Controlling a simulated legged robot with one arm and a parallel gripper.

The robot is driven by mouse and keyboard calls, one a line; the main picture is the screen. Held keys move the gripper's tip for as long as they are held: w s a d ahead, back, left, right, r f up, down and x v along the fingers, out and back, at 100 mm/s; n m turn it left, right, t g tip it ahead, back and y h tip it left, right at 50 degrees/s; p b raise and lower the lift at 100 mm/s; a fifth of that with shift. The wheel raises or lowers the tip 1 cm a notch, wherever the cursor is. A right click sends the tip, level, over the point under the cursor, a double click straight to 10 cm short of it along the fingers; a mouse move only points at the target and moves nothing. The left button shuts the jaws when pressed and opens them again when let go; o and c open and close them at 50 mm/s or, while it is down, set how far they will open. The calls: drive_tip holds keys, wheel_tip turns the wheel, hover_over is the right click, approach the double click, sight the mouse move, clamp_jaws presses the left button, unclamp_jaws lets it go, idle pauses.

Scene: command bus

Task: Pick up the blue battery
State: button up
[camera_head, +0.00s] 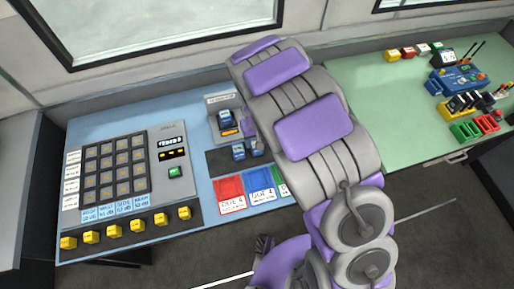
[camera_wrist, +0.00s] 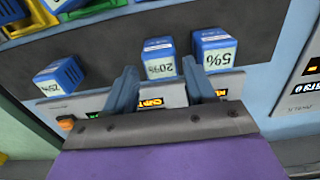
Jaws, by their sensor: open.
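Several blue batteries show in the wrist view. A middle battery (camera_wrist: 158,58), its inverted label seeming to read 20%, stands just beyond the gap between my fingertips. Another blue battery (camera_wrist: 213,48), labelled 5%, stands close by the right finger.
The blue desk (camera_head: 190,140) holds a keypad panel (camera_head: 118,170) with yellow buttons along its front. Red and blue trays (camera_head: 230,192) lie at the desk's front edge. A green table (camera_head: 385,110) at right carries tools and small blocks; its middle is clear.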

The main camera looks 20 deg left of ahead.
drive_tip(key=f, duration=0.3)
drive_tip(key=shift+a+f+b, duration=0.15)
drive_tip(key=shift+a+b, duration=0.2)
drive_tip(key=shift+b, duration=0.05)
drive_tip(key=shift+w+d+f, duration=0.1)
drive_tip(key=shift+d+f, duration=0.05)
drive_tip(key=shift+f, duration=0.3)
drive_tip(key=shift+d+r, duration=0.1)
drive_tip(key=shift+d, duration=0.1)
drive_tip(key=shift+c, duration=0.8)
drive_tip(key=shift+a, duration=0.15)
drive_tip(key=c, duration=0.7)
drive_tip(key=shift+r, duration=0.1)
